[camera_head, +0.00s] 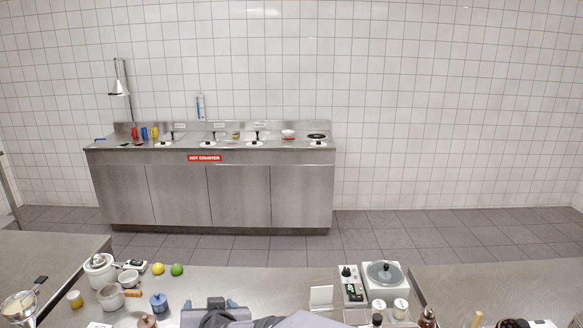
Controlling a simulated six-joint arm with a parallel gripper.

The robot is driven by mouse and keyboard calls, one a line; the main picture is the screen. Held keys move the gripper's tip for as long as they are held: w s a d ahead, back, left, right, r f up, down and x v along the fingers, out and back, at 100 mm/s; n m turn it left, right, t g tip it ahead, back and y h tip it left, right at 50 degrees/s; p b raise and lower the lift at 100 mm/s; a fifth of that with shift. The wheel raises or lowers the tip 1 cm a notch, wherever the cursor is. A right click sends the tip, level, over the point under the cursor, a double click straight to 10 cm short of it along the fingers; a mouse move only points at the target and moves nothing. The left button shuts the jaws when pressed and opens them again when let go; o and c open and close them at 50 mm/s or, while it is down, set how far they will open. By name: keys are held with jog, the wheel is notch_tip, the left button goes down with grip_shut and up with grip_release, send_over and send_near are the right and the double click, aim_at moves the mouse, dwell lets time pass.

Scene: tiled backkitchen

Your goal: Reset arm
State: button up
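My gripper (210,304) is at the bottom edge of the head view, low over the near steel counter (260,285). Two blue-grey finger parts show apart on either side of a dark block, so it looks open. The block hides the space between them, and I see no object held. My arm's dark and grey links run off to the right along the bottom edge.
Left of my gripper are a blue lidded pot (159,303), a white saucepan (111,297), a lemon (158,268) and a lime (177,270). Right are a scale (384,274) and small jars (400,308). The counter's middle is clear. A hot counter (240,195) stands behind.

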jog(key=s+d+g+h+p, duration=0.1)
jog(key=s+d+g+p, duration=0.1)
jog(key=s+d, duration=0.6)
jog(key=s+d+f+m+g+h+p, duration=0.1)
jog(key=s+d+g, duration=0.4)
jog(key=d, duration=0.9)
jog(key=s+d+f+m+g+h+p, duration=0.1)
jog(key=s+d+p, duration=0.4)
jog(key=s+d, duration=0.6)
jog(key=g+h, duration=0.1)
jog(key=g, duration=0.1)
jog(key=shift+d+g+h, duration=0.35)
jog(key=shift+g+h, duration=0.05)
